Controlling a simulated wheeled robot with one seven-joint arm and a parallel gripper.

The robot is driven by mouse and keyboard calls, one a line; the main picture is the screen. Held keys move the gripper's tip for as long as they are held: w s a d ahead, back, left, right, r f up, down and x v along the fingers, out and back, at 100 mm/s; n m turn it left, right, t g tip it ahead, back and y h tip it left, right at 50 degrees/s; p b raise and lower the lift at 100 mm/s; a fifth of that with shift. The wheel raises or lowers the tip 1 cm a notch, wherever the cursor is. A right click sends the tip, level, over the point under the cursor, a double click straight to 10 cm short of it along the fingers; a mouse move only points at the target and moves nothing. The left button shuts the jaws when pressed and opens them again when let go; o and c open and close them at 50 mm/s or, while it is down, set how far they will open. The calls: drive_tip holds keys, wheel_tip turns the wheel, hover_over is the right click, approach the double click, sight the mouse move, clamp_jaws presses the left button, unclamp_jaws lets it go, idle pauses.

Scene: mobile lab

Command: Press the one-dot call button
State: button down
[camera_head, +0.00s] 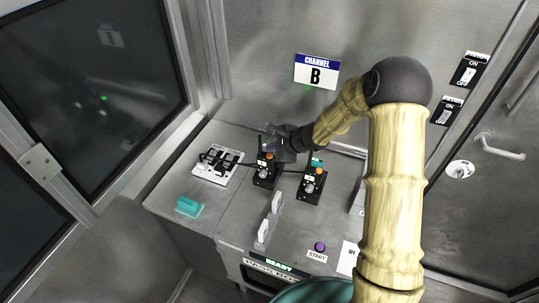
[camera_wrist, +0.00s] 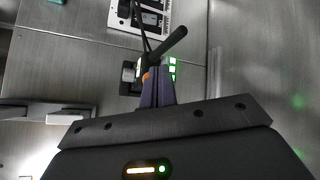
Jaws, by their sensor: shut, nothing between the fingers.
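Two black button boxes stand side by side on the metal counter. The left box (camera_head: 264,177) and the right box (camera_head: 311,189) each show a small orange part. The dot marks are too small to read, so I cannot tell which is the one-dot call button. My gripper (camera_head: 268,152) is at the upper end of the left box and hides part of it. In the wrist view my gripper (camera_wrist: 158,90) has its fingers shut with nothing between them. Just past the tips show an orange part (camera_wrist: 146,76) and a black lever; I cannot tell whether they touch.
A white panel with black switches (camera_head: 214,176) lies left of the boxes, cabled towards them. A teal block (camera_head: 188,207) is at the counter's left front. A "CHANNEL B" sign (camera_head: 317,72) hangs behind.

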sight(272, 158)
drive_tip(key=shift+f+b, duration=0.85)
drive_tip(key=shift+b, duration=0.5)
idle(0.8)
drive_tip(key=shift+r, duration=0.15)
drive_tip(key=shift+r+p, duration=0.5)
drive_tip(key=shift+r, duration=0.2)
wheel_tip(272, 158, up, 5)
drive_tip(key=p, duration=0.3)
idle(0.4)
idle(0.7)
drive_tip(key=s+d+r+n+g+h, duration=0.1)
drive_tip(key=s+d+r+n+h, duration=0.1)
drive_tip(key=s+d+n, duration=0.3)
drive_tip(key=s+d+r+n+g+h, duration=0.1)
drive_tip(key=s+d+n, duration=0.5)
drive_tip(key=s, duration=0.6)
drive_tip(key=s+d+r+n+g+h, duration=0.1)
drive_tip(key=s+d+r+n+h, duration=0.2)
drive_tip(key=s, duration=0.6)
drive_tip(key=d+n+h, duration=0.1)
drive_tip(key=d+n, duration=0.1)
drive_tip(key=shift+s+d+r+n, duration=0.25)
drive_tip(key=shift+d+r+n, duration=0.05)
drive_tip(key=shift+d+r, duration=0.1)
